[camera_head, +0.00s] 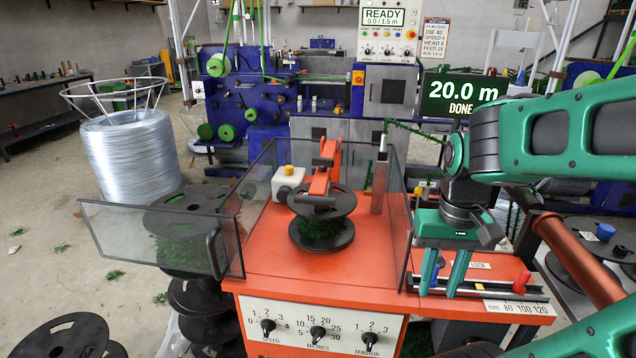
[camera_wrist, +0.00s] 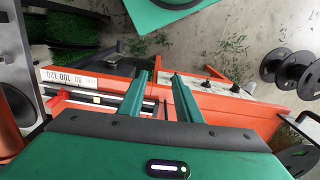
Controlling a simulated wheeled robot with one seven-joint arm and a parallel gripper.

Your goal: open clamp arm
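The orange clamp arm (camera_head: 323,172) stands over the black spool (camera_head: 322,201) on the orange machine. It reaches across the spool's top flange, and green wire shows wound between the flanges. Whether the arm presses on the spool I cannot tell. My gripper (camera_head: 437,293) is to the right of the spool, outside the clear guard, pointing down above the machine's right side rail. Its two green fingers are apart with nothing between them. In the wrist view my gripper (camera_wrist: 160,85) is over the machine's edge, and the clamp arm is not visible there.
Clear guard panels surround the spool, and a right-hand panel (camera_head: 396,210) stands between it and my gripper. The front-left guard door (camera_head: 150,236) is swung outward. A white box with a yellow button (camera_head: 289,182) sits left of the spool. Empty spools (camera_head: 65,340) stand front left.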

